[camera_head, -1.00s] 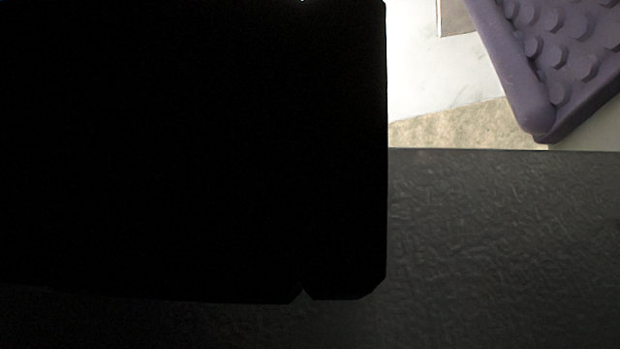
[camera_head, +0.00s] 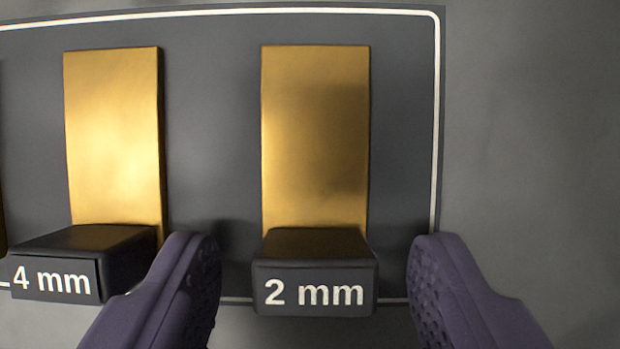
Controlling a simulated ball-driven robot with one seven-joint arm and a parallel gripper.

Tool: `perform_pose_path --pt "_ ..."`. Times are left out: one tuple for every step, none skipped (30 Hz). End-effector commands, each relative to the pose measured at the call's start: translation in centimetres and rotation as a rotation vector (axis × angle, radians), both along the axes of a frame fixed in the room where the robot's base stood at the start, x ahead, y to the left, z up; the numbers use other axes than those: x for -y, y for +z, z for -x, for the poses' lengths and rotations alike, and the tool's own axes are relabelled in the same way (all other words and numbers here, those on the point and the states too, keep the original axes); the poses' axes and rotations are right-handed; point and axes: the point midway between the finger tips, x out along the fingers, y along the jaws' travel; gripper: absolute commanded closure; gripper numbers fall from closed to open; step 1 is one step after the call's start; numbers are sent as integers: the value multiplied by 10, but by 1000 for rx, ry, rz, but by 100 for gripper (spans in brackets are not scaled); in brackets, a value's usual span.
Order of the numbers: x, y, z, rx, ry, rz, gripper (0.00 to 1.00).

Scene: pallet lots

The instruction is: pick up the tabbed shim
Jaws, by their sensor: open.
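A brass tabbed shim (camera_head: 315,140) lies flat on a dark board, with a black tab (camera_head: 315,270) marked "2 mm" at its near end. A second brass shim (camera_head: 115,140) lies to its left, with a black tab (camera_head: 65,265) marked "4 mm". My gripper (camera_head: 315,265) is open. Its two purple textured fingers stand on either side of the 2 mm tab, with a gap on each side. The left finger overlaps the right edge of the 4 mm tab in the picture.
The dark board (camera_head: 405,130) has a white outline near its edge. A sliver of another brass piece (camera_head: 2,205) shows at the far left edge. Plain grey surface (camera_head: 540,150) lies clear to the right.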

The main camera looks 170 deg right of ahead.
Motion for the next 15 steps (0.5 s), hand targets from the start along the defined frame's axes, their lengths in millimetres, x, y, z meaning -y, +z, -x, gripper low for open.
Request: perform_pose_path --pt "0 1 0 0 0 0 38" --pt "0 1 0 0 0 0 38" --pt "0 2 0 0 0 0 41" --pt "0 2 0 0 0 0 48" --pt "0 2 0 0 0 0 54" --pt "0 2 0 0 0 0 64" --pt "0 2 0 0 0 0 70" --pt "0 2 0 0 0 0 77" --pt "0 2 0 0 0 0 87" --pt "0 2 0 0 0 0 93" --pt "0 2 0 0 0 0 99" --pt "0 2 0 0 0 0 99" --pt "0 2 0 0 0 0 99" --pt "0 2 0 0 0 0 99" --pt "0 2 0 0 0 0 99"
